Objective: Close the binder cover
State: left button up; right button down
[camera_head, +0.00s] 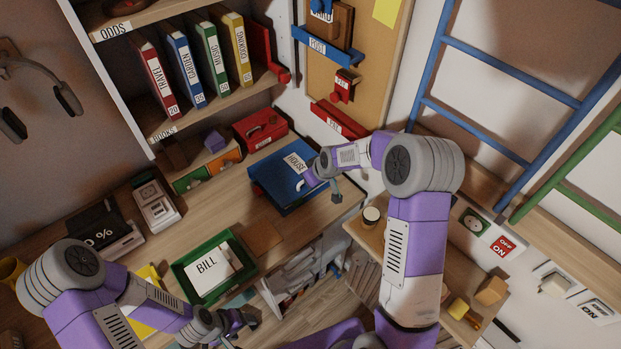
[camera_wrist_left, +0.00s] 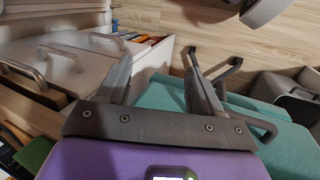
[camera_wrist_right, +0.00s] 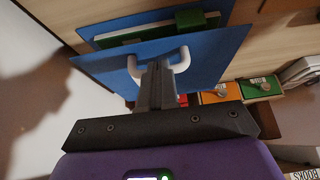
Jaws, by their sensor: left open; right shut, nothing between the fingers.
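The blue binder (camera_head: 275,185), labelled HOUSE, lies on the desk in the head view. In the right wrist view its blue cover (camera_wrist_right: 215,48) spreads as a wide panel with a white arched handle (camera_wrist_right: 160,62) on it. A second blue edge and green pieces show behind that panel. I cannot tell how far the cover is open. My right gripper (camera_head: 335,196) is shut and empty at the binder's right side; in the right wrist view its fingers (camera_wrist_right: 155,85) are in front of the handle, contact unclear. My left gripper (camera_head: 243,322) is open and empty, low, away from the binder.
A green tray with a BILL paper (camera_head: 208,275) stands in front of the binder. A red box (camera_head: 262,128) and small drawers (camera_head: 190,182) stand behind it. A side table with a cup (camera_head: 371,216) is to the right.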

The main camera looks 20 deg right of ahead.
dwell(0.4)
jog(key=s+p+v, duration=0.1)
jog(key=p+v, duration=0.2)
jog(key=v, duration=1)
jog(key=shift+s+d+p, duration=0.15)
jog(key=shift+d+p, duration=0.1)
jog(key=shift+p, duration=0.05)
jog(key=shift+f, duration=0.2)
jog(key=s+a+f+m+g, duration=0.1)
jog(key=s+a+f, duration=0.2)
jog(key=f, duration=0.3)
jog(key=s+a+f+m+g+y, duration=0.1)
jog(key=s+a+f, duration=0.2)
jog(key=f, duration=0.3)
jog(key=s+a+f+m+g, duration=0.1)
jog(key=s+a+f, duration=0.3)
jog(key=f, duration=0.2)
jog(key=shift+y, duration=0.3)
jog(key=s+a+f+m+g, duration=0.1)
jog(key=s+a+f, duration=0.1)
jog(key=s, duration=0.4)
jog(key=s+a+f+m, duration=0.2)
jog(key=s+a+f, duration=0.1)
jog(key=s+f, duration=0.2)
jog(key=shift+s+a+g+y, duration=0.35)
jog(key=shift+s+g+y, duration=0.05)
jog(key=shift+s, duration=0.35)
